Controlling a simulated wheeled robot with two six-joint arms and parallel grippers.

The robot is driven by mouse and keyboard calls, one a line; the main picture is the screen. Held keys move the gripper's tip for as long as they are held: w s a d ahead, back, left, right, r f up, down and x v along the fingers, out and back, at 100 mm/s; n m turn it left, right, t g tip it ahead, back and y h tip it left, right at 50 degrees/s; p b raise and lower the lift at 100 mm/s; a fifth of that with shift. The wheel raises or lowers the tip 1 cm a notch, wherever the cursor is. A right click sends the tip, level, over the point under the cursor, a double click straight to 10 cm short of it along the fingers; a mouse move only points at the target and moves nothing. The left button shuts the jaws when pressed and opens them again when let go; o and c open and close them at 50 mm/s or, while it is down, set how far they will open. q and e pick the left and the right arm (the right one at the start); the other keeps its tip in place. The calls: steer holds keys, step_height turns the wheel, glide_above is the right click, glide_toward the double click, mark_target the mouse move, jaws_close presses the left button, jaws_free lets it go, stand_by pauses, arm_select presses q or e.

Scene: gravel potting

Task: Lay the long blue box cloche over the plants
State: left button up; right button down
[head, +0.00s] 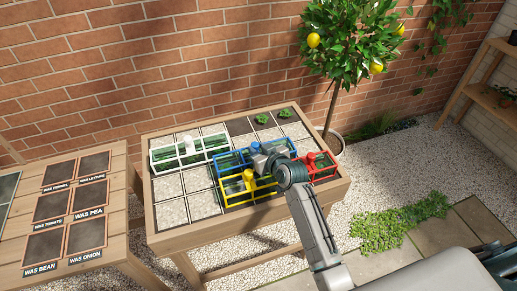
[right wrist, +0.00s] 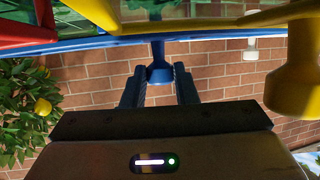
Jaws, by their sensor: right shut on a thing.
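The long blue box cloche (head: 221,163) is over the middle of the planting table, between the white and yellow cloches. My right gripper (head: 262,152) is at its top. In the right wrist view the gripper's fingers (right wrist: 158,88) are around the cloche's blue knob (right wrist: 159,73). I cannot tell whether the cloche touches the table or hangs just above it. Green shows through its frame. My left gripper is not in view.
A white cloche (head: 160,157) stands at the left, a yellow cloche (head: 233,200) in front and a red cloche (head: 324,172) at the right. Pale squares (head: 203,204) lie bare at front left. A second wooden table (head: 117,209) with labelled panels is farther left. A lemon tree (head: 345,45) stands behind.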

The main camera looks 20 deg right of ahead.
steer(key=c, duration=1.6)
jaws_free()
steer(key=shift+f, duration=0.15)
steer(key=o, duration=0.5)
steer(key=shift+c, duration=0.2)
steer(key=shift+r, duration=0.2)
steer(key=b+v, duration=0.2)
steer(key=v, duration=1)
